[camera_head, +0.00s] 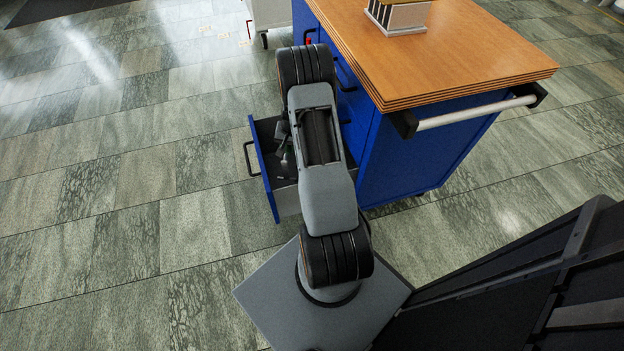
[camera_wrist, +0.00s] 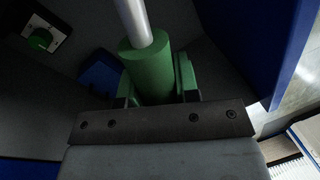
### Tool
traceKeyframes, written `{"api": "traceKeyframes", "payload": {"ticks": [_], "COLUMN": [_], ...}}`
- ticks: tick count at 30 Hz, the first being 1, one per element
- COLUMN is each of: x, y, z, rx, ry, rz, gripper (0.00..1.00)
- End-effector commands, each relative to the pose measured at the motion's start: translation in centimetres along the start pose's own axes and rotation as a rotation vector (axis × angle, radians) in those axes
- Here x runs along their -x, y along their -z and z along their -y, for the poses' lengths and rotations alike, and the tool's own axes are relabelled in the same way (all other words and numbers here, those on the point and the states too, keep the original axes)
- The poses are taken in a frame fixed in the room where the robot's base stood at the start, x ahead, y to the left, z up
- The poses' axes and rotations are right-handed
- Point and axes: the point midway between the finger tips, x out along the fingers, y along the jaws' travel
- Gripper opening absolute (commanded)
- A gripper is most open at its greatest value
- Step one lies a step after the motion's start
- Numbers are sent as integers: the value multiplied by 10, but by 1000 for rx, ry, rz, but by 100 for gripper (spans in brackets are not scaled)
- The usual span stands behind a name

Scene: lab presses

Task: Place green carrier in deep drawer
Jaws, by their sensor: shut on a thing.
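In the wrist view my gripper (camera_wrist: 155,98) is shut on the green carrier (camera_wrist: 148,68), a green cylinder with a pale grey rod standing out of its top. Dark grey surfaces and a blue panel (camera_wrist: 268,40) surround it, seemingly the drawer's inside. In the head view the open deep drawer (camera_head: 263,170) sticks out from the left side of the blue cabinet (camera_head: 405,155). My arm reaches over the drawer and covers part of it. The carrier cannot be made out there, and I cannot tell whether it touches the drawer floor.
In the wrist view a dark fitting with a round green part (camera_wrist: 41,39) lies at upper left, near a blue piece (camera_wrist: 102,70). The cabinet has a wooden top (camera_head: 450,50) with a small pale object (camera_head: 398,14) on it and a side rail (camera_head: 475,112). Floor left of the drawer is clear.

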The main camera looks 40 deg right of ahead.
Motion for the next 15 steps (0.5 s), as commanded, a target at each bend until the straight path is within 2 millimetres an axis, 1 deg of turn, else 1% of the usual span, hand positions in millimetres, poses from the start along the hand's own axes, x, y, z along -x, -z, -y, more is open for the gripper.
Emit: {"api": "traceKeyframes", "payload": {"ticks": [1, 5, 9, 15], "x": [-13, -33, -58, -81], "y": [1, 0, 0, 0], "z": [-2, -6, -12, -16], "rx": [0, 1, 0, 0], "ry": [0, 0, 0, 0], "rz": [-3, -3, -2, -3], "gripper": [0, 0, 0, 0]}}
